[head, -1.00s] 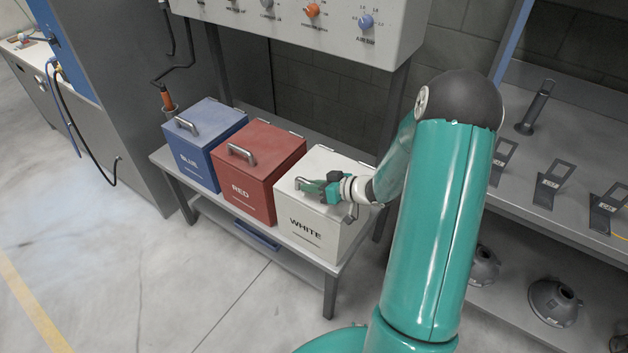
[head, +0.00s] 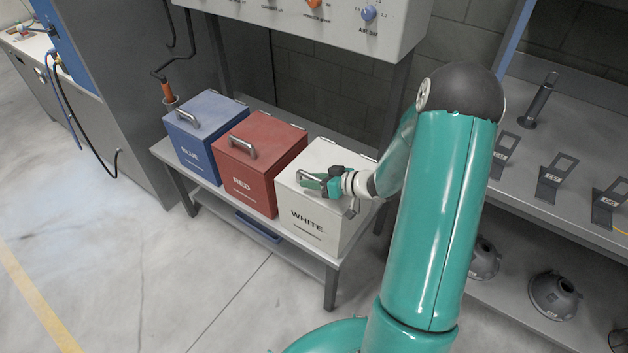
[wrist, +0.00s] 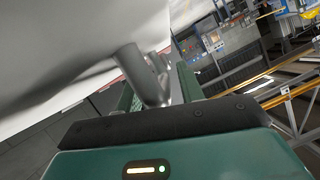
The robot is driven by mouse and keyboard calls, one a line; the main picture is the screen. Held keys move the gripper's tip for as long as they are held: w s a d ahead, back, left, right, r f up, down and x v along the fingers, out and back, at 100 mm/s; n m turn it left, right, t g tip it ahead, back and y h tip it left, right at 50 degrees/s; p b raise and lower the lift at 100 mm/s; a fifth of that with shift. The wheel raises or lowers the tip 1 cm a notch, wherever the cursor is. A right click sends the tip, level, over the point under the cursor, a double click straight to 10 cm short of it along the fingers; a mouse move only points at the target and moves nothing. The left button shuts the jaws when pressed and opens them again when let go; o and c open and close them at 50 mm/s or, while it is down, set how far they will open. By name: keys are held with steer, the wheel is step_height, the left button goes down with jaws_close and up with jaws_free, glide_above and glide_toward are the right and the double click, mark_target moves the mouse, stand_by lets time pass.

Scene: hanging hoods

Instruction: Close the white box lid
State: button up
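The white box (head: 318,228) stands at the right end of the row of boxes, marked WHITE. Its lid (head: 338,157) lies level on top, and I see no gap under it in the head view. My gripper (head: 312,182) is at the lid's front handle, just above the lid. In the wrist view the grey metal handle (wrist: 148,78) passes between my two fingers (wrist: 158,92). The fingers stand apart, with room beside the bar. The pale lid surface (wrist: 60,50) fills the upper left there. My gripper hides part of the handle in the head view.
A red box (head: 250,180) stands close on the left, and a blue box (head: 195,150) beyond it, both with lids down. All stand on a grey bench (head: 170,160). A control panel (head: 330,20) hangs behind. A shelf rack (head: 560,205) stands at right.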

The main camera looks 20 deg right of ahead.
steer(key=v, duration=1.3)
steer(key=shift+s, duration=0.4)
steer(key=shift+d+r, duration=0.1)
steer(key=shift+r, duration=0.05)
steer(key=s+a+r+g+h, duration=0.1)
steer(key=s+a+r+g, duration=0.25)
steer(key=a+r, duration=0.35)
steer(key=s+a+r+g, duration=0.2)
steer(key=a+r+g, duration=0.2)
steer(key=a, duration=0.6)
steer(key=s+a+r+m+t+h, duration=0.2)
steer(key=s+a+r+m+h, duration=0.1)
steer(key=s+r+h, duration=0.4)
step_height(320, 180, up, 3)
steer(key=shift+s+a+r+m, duration=0.2)
steer(key=shift+s+a+m, duration=0.1)
steer(key=shift+s, duration=0.95)
steer(key=shift+a, duration=0.1)
